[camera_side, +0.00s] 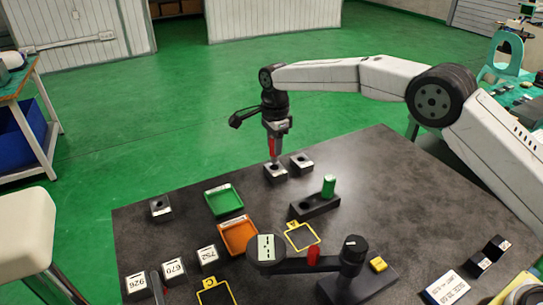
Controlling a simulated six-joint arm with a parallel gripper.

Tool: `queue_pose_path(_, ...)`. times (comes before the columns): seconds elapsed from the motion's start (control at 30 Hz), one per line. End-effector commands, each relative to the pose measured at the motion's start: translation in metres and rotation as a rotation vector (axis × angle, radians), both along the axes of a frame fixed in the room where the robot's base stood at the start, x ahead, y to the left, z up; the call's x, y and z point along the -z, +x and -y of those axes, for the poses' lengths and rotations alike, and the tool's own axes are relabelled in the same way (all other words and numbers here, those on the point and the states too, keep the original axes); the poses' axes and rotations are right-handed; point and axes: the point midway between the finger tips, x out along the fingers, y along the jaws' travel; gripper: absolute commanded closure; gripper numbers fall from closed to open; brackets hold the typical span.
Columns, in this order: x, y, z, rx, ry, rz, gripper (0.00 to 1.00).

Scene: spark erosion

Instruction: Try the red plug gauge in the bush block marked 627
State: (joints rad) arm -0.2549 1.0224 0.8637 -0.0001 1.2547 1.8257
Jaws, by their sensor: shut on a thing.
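My gripper (273,135) points down and is shut on the red plug gauge (272,148). The gauge is upright, with its lower end at or just over the top of a grey bush block (277,174). I cannot tell whether its tip is in the bore. A second similar block (301,162) stands close by on the right. A third block (160,208) with a dark bore stands apart at the left. I cannot read a number on these blocks, so I cannot tell which is 627.
A green plug (328,186) stands in a dark holder (315,207). Green (224,200) and orange (238,235) trays lie left of it. A black instrument (352,262) stands in front. Number plates, seemingly 926, 670 and 752 (207,255), stand front left. The table's far left is bare.

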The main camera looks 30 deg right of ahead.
Motion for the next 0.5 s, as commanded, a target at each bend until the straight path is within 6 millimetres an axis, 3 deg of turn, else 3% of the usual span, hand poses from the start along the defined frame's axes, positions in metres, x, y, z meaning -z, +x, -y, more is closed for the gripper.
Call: queue_pose_path(0.5,-0.014,0.000,0.000,0.000,0.000,0.001,1.00)
